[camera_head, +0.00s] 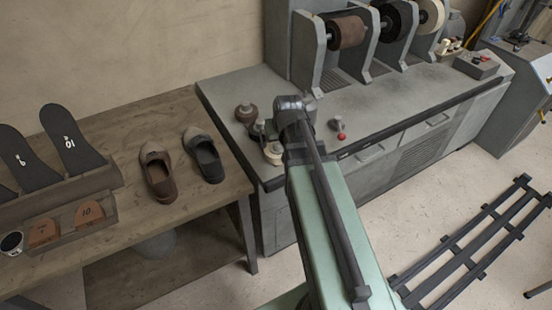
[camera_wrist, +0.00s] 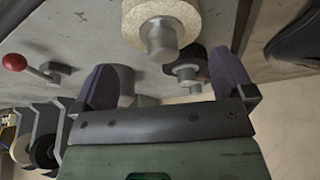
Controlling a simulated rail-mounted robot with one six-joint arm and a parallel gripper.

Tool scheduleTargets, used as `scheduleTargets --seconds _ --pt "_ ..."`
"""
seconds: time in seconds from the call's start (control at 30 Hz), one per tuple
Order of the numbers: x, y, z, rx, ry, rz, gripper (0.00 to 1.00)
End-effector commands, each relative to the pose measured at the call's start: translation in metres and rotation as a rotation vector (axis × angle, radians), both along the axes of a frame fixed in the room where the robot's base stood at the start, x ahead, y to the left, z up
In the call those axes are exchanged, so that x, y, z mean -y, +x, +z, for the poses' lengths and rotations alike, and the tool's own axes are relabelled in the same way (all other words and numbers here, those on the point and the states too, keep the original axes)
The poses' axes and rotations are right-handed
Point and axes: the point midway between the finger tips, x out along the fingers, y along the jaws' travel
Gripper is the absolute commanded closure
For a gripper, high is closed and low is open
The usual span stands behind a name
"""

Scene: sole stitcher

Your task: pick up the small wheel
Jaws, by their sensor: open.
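Three wheels on metal hubs stand at the near left corner of the grey machine bench: a cream wheel (camera_head: 273,151), a smaller dark wheel (camera_head: 258,127) and a brown wheel (camera_head: 246,113). I cannot tell for certain which one is the small wheel; the dark one looks smallest. In the wrist view the cream wheel (camera_wrist: 162,22) is at the top centre and the dark wheel (camera_wrist: 188,62) is below it, partly hidden. My gripper (camera_wrist: 166,82) is open and empty, its two purple-grey fingers apart. The dark wheel appears between them in the picture; its distance is unclear.
A red knob (camera_head: 337,124) on the bench stands right of my arm, and at left in the wrist view (camera_wrist: 14,62). Large sanding wheels (camera_head: 346,32) stand at the back. A wooden table (camera_head: 122,140) at left carries shoes (camera_head: 203,154). A black slatted rack (camera_head: 470,245) lies right.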

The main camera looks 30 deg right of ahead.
Motion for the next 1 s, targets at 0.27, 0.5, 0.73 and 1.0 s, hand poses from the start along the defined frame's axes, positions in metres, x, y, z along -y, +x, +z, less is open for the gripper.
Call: scheduleTargets --seconds 0.27,0.5,0.73,1.0 --pt "0.000 0.012 -0.039 -0.001 0.000 0.001 0.00" --pt "0.002 0.018 -0.047 -0.001 0.000 0.000 0.00" --pt "0.002 0.018 -0.046 -0.001 0.000 0.000 0.23" --pt "0.002 0.018 -0.046 -0.001 0.000 0.000 0.38"
